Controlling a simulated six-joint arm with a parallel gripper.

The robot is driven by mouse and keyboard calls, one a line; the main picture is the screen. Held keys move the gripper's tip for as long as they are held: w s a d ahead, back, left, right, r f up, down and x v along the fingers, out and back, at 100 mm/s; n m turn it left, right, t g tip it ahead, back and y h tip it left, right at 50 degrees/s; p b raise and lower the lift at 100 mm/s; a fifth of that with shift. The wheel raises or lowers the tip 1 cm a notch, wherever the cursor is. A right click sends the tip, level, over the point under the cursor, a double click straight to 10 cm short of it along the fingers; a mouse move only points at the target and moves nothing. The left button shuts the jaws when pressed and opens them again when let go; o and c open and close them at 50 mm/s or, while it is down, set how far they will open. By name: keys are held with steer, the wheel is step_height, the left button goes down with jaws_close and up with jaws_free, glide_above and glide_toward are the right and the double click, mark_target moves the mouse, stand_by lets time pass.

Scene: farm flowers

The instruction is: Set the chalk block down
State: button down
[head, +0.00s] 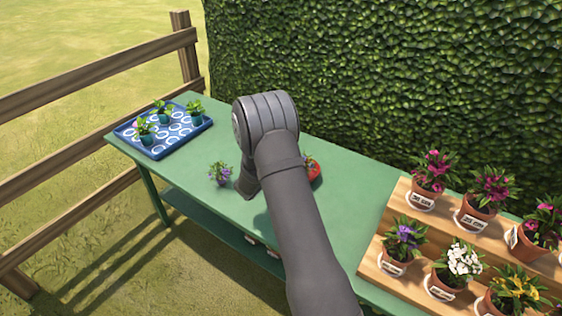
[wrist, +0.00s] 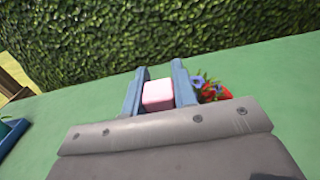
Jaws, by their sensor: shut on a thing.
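A pale pink chalk block (wrist: 158,95) sits between the two blue-grey fingers of my gripper (wrist: 158,92) in the wrist view. The gripper is shut on it. Whether the block touches the table cannot be told. In the head view my arm hides the gripper and the block.
A red pot (head: 314,170) with flowers stands close right of my gripper; its flowers show in the wrist view (wrist: 215,92). A small purple-flowered plant (head: 220,173) is left of my arm. A blue tray (head: 160,146) holds potted seedlings. A wooden stepped stand (head: 395,205) carries several potted flowers.

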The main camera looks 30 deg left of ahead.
steer(key=s+a+r+n+g+y, duration=0.1)
steer(key=s+a+n+y, duration=0.3)
steer(key=a, duration=0.7)
steer(key=s+a+r+y, duration=0.1)
steer(key=s+a+y, duration=0.35)
steer(key=a, duration=0.75)
steer(key=shift+n+h, duration=0.3)
steer(key=shift+h, duration=0.55)
steer(key=shift+s+a+f, duration=1.3)
steer(key=shift+a+f, duration=0.3)
steer(key=shift+f, duration=0.15)
steer(key=shift+s+a+f, duration=1.25)
steer(key=shift+a+f, duration=0.35)
steer(key=shift+f, duration=0.2)
steer(key=shift+s+a+f, duration=1.3)
steer(key=shift+a+f, duration=0.3)
steer(key=shift+f, duration=0.15)
steer(key=shift+f, duration=0.2)
steer(key=c, duration=1.2)
jaws_free()
steer(key=shift+o, duration=0.2)
